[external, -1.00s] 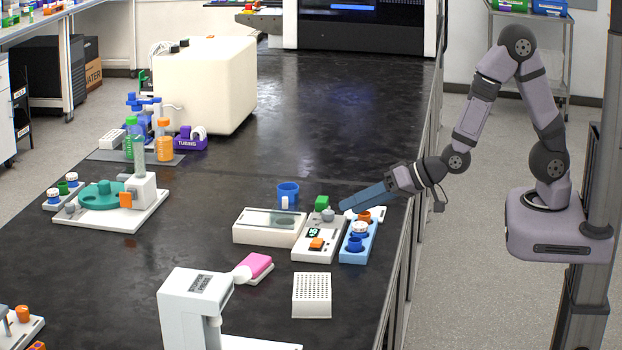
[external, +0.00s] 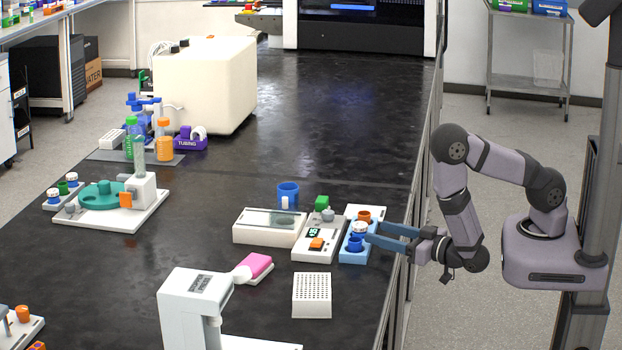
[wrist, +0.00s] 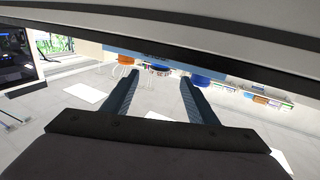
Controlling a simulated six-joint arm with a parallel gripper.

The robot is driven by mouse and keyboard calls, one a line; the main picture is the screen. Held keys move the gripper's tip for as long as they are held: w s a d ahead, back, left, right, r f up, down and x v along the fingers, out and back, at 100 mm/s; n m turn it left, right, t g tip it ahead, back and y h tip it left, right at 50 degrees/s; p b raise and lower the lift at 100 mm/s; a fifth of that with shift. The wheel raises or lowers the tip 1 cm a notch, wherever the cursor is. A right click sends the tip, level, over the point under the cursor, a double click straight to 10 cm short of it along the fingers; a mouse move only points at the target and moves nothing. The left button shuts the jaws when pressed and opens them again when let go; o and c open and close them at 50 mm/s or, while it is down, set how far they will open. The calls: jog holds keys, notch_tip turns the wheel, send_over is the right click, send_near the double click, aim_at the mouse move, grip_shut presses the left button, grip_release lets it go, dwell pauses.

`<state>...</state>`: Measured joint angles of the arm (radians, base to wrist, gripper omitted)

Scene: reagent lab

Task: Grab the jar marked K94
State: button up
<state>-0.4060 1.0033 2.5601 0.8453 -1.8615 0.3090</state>
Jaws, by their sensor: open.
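A light-blue rack (external: 350,258) stands near the right edge of the black bench. It holds an orange jar (external: 364,215) at the back, a white-lidded jar (external: 359,227) in the middle and a blue jar (external: 355,243) in front. No K94 mark is readable on any of them. My gripper (external: 374,230) is open, its two blue fingers apart and level, with tips at the rack's right side by the white-lidded and blue jars. Nothing is between the fingers.
Left of the rack stand a white device with a display (external: 313,250), a white tray (external: 265,238) and a blue cup (external: 288,190). A white perforated block (external: 312,296) and a pink-topped item (external: 256,264) lie in front.

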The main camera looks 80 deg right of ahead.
aim_at(360, 224)
jog(key=shift+x, duration=1.1)
jog(key=shift+w+d+r+p, duration=0.15)
jog(key=shift+w+d+p, duration=0.1)
jog(key=shift+w+p, duration=0.15)
jog(key=p+x, duration=0.1)
jog(key=x, duration=0.2)
jog(key=shift+w+d+p, duration=0.25)
jog(key=shift+w+p, duration=0.1)
jog(key=shift+w, duration=0.2)
jog(key=shift+c, duration=0.3)
jog(key=c, duration=1.1)
